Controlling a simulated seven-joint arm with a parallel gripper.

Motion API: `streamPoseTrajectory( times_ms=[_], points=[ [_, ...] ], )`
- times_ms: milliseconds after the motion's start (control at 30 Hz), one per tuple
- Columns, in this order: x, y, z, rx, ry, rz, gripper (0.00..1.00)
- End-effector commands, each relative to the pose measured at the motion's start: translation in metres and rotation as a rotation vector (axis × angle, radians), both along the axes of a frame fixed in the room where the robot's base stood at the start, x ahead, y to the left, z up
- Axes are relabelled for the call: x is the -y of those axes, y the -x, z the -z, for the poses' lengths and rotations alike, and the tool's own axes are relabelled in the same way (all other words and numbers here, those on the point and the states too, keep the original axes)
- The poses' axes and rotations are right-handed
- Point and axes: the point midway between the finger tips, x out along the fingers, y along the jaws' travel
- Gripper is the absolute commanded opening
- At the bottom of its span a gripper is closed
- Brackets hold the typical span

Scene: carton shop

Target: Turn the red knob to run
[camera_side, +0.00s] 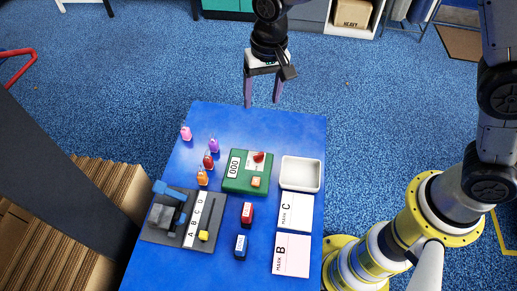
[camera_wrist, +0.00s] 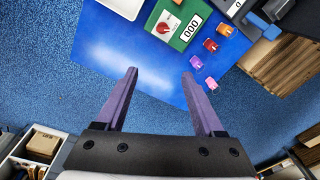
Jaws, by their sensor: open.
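The red knob (camera_side: 259,157) sits on a white plate on the green box (camera_side: 236,184), which also carries a counter reading 000 and a tan button (camera_side: 256,182). In the wrist view the red knob (camera_wrist: 166,25) shows at the top, on the green box (camera_wrist: 183,40). The lettering around the knob is too small to read. My gripper (camera_side: 262,104) is open and empty, with its fingers pointing down above the far edge of the blue table. In the wrist view my gripper (camera_wrist: 160,71) has its two purple fingers well apart, away from the knob.
Several small coloured tags (camera_side: 214,145) stand left of the green box.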

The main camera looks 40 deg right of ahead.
Motion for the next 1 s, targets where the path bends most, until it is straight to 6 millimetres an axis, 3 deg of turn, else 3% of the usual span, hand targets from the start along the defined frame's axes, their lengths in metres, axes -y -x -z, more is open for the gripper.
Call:
streamPoseTrajectory(
  times_ms=[100, 267, 467, 800, 1000],
  points=[
    [-0.014, 0.008, 0.03, -0.056, 0.026, -0.036, 0.7],
    [-0.022, 0.015, 0.045, -0.08, 0.04, -0.06, 0.7],
    [-0.021, 0.016, 0.069, -0.083, 0.041, -0.059, 0.7],
    [-0.021, 0.016, 0.135, -0.083, 0.041, -0.059, 0.7],
    [-0.021, 0.016, 0.165, -0.081, 0.039, -0.058, 0.7]
  ],
)
